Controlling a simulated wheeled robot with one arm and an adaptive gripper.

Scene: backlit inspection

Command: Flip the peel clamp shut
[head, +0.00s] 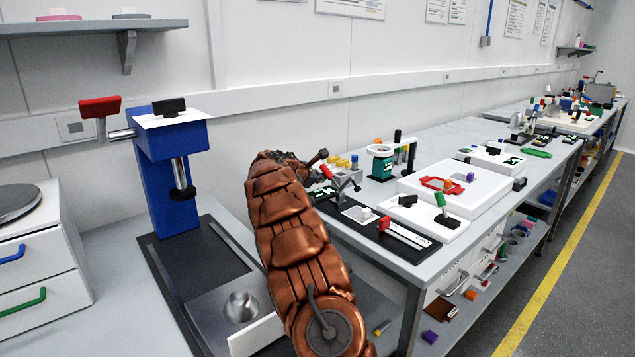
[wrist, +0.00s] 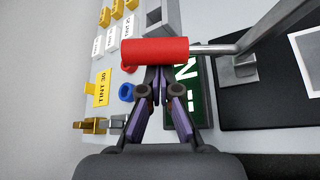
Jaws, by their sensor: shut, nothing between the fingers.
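The peel clamp's red handle (wrist: 155,51) lies across the wrist view, on a silver rod (wrist: 215,49) that runs right to a grey bracket on a black plate (wrist: 255,92). In the head view the red handle (head: 327,171) shows just right of my copper arm, at the near end of the long bench. My gripper (wrist: 157,74) is shut and empty, its fingertips right at the handle's lower edge in the wrist view; I cannot tell if they touch. In the head view my arm hides the fingers. A green sign (wrist: 183,108) with white letters is partly hidden by a finger.
In the wrist view, a yellow TINT 30 label (wrist: 103,88) and a blue ring (wrist: 126,92) are left of the fingers. In the head view, a red-handled strip fixture (head: 410,235) and a white board (head: 425,213) are to the right. A blue press (head: 172,180) stands left of my arm.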

